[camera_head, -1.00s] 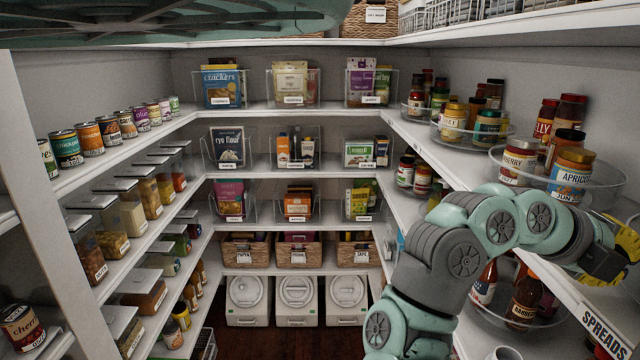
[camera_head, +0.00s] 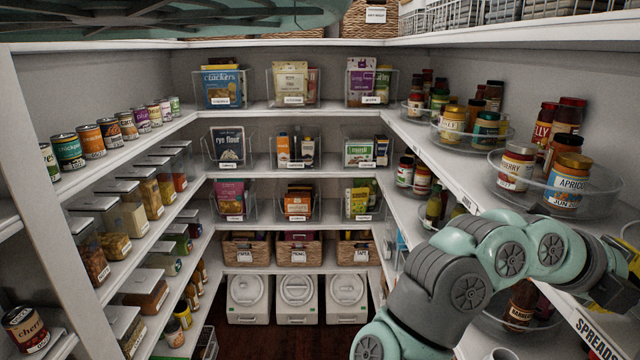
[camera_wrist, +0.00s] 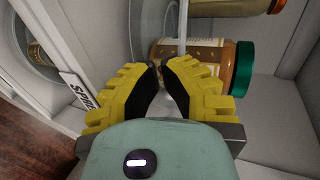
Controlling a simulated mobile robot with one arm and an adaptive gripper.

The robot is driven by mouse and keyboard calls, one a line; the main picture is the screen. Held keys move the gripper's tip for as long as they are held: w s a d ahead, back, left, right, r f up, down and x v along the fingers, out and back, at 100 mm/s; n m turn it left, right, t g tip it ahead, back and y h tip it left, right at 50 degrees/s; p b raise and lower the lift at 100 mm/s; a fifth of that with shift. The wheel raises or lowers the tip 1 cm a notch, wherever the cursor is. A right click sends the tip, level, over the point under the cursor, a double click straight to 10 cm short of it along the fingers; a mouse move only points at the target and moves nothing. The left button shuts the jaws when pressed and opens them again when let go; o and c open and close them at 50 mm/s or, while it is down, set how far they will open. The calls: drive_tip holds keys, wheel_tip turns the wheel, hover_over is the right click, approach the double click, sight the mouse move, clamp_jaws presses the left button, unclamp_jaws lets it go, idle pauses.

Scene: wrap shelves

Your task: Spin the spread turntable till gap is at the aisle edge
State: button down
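The "SPREADS" shelf label (camera_head: 597,334) is on the right-hand shelf edge, and it also shows in the wrist view (camera_wrist: 77,90). In the wrist view a clear turntable wall (camera_wrist: 183,22) stands beyond my fingers. My gripper (camera_wrist: 160,67) has yellow ribbed fingers with dark pads. Its tips are almost together with nothing visible between them. They overlap the turntable wall in the picture; contact cannot be told. The gap in the turntable is not visible.
Another clear turntable with jam jars (camera_head: 566,182) stands on the shelf above my forearm. More jar turntables (camera_head: 470,138) line the right shelves. Bottles stand on a turntable below my arm. The floor (camera_head: 292,341) between the shelves is clear.

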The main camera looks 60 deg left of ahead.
drive_tip(key=shift+s+d, duration=0.35)
drive_tip(key=shift+d, duration=0.1)
drive_tip(key=shift+d+r+p, duration=0.15)
drive_tip(key=shift+p, duration=0.75)
drive_tip(key=shift+s+d+p, duration=0.15)
drive_tip(key=shift+d+p, duration=0.3)
drive_tip(key=shift+p, duration=1.45)
drive_tip(key=shift+s+d+p, duration=0.25)
drive_tip(key=shift+d+p, duration=0.15)
drive_tip(key=shift+p, duration=0.75)
drive_tip(key=shift+d, duration=0.1)
drive_tip(key=shift+s, duration=0.15)
drive_tip(key=shift+s+a+r, duration=0.1)
drive_tip(key=shift+s+a, duration=0.25)
drive_tip(key=shift+a, duration=0.1)
drive_tip(key=v, duration=0.6)
drive_tip(key=shift+s+a, duration=0.15)
drive_tip(key=shift+s, duration=0.2)
